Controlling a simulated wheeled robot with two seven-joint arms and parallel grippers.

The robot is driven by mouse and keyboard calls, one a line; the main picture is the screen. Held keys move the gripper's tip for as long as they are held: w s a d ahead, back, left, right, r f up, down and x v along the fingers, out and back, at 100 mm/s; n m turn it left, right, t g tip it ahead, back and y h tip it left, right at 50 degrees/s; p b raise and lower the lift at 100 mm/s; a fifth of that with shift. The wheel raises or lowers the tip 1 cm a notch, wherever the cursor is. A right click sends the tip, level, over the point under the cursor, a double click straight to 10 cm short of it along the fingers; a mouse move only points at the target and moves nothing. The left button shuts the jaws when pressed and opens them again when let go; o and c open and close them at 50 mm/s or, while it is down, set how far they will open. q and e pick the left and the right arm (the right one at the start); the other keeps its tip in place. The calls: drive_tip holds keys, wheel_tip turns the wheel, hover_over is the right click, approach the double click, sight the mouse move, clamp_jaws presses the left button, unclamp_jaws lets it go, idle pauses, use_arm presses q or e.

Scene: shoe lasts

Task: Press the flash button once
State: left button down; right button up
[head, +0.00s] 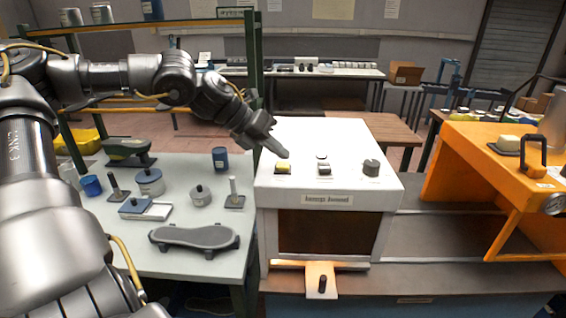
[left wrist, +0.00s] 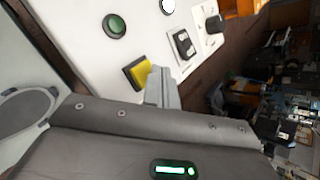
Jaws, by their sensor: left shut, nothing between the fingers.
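A white control box (head: 328,133) stands in the middle of the head view. Its sloped top carries a square yellow button (head: 283,168), a small switch (head: 324,169), a pale round button (head: 322,156) and a black knob (head: 370,168). The left wrist view also shows a green round button (left wrist: 115,25) near the yellow button (left wrist: 137,72). No label readably marks one as flash. My left gripper (head: 277,148) is shut and empty, its tips just above and behind the yellow button. In the left wrist view its fingers (left wrist: 162,88) appear beside that button; contact is unclear. My right gripper is out of view.
A pale table (head: 190,255) on the left holds a dark shoe-sole shape (head: 194,237) and several metal parts. An orange machine (head: 462,165) stands to the right. A small orange tab with a black peg (head: 322,284) juts from the box's front.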

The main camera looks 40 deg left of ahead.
sight(279, 165)
use_arm(q)
drive_tip(key=shift+r, duration=0.1)
drive_tip(key=shift+r+p, duration=1.4)
drive_tip(key=shift+r, duration=1.05)
